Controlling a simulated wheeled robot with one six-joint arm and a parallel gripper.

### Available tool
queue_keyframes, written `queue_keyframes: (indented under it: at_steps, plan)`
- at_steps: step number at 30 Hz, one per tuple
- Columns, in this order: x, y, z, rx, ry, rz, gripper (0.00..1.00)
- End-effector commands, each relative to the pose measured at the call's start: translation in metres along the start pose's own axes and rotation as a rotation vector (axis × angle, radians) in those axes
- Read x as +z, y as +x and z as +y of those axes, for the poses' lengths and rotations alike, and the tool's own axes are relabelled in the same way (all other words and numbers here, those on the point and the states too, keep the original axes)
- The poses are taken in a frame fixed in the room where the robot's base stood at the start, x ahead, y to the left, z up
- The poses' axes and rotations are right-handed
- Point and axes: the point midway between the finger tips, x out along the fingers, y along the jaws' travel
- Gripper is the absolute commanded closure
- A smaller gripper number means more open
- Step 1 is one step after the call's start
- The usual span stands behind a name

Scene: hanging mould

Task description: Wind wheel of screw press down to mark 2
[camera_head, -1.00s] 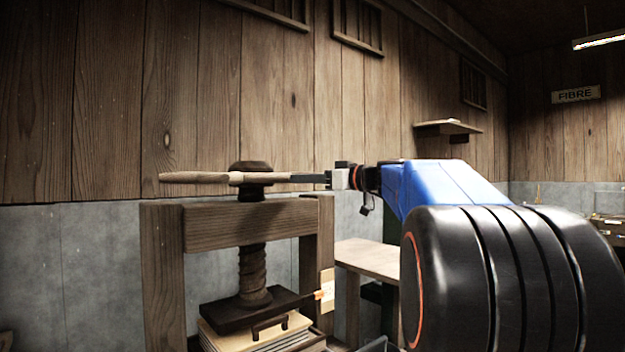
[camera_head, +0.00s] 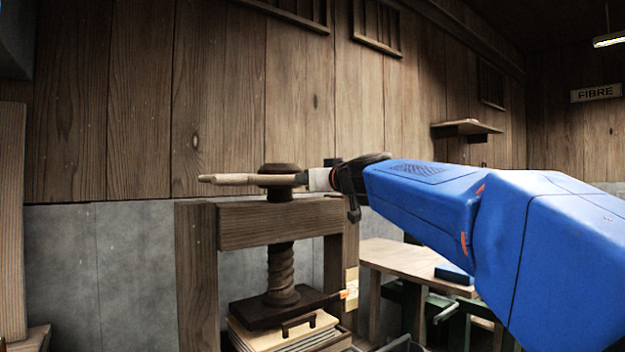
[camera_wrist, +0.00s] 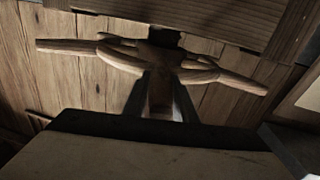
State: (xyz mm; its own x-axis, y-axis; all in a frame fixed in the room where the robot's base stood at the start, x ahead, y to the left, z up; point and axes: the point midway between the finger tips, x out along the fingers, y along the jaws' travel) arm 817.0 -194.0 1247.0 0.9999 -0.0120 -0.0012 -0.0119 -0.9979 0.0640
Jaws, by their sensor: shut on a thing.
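The screw press stands left of centre in the head view, with a wooden crossbeam (camera_head: 280,222) and a dark threaded screw (camera_head: 281,268). Its wheel (camera_head: 236,179) has pale wooden handles and a dark hub on top; it also shows in the wrist view (camera_wrist: 232,80). My gripper (camera_head: 306,180) reaches in from the right and is shut on the wheel; its fingers (camera_wrist: 163,95) partly hide the near part. The dark pressing plate (camera_head: 265,311) is low, just above or on the stack below. An orange pointer (camera_head: 344,294) is beside a pale scale (camera_head: 352,285); its marks are unreadable.
A pale stack (camera_head: 272,334) lies under the plate. A wooden table (camera_head: 400,260) with a blue object (camera_head: 454,273) stands behind, to the right. A small wall shelf (camera_head: 467,129) and a FIBRE sign (camera_head: 596,92) are farther back. The plank wall is behind the press.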

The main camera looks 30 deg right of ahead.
Motion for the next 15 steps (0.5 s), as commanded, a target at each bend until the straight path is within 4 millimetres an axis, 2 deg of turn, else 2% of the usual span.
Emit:
queue_keyframes:
  at_steps: [1, 15]
  plan:
    - [-0.0083, -0.0023, -0.0017, 0.013, -0.003, 0.012, 1.00]
    - [-0.0074, -0.0012, -0.0038, 0.074, -0.001, 0.006, 1.00]
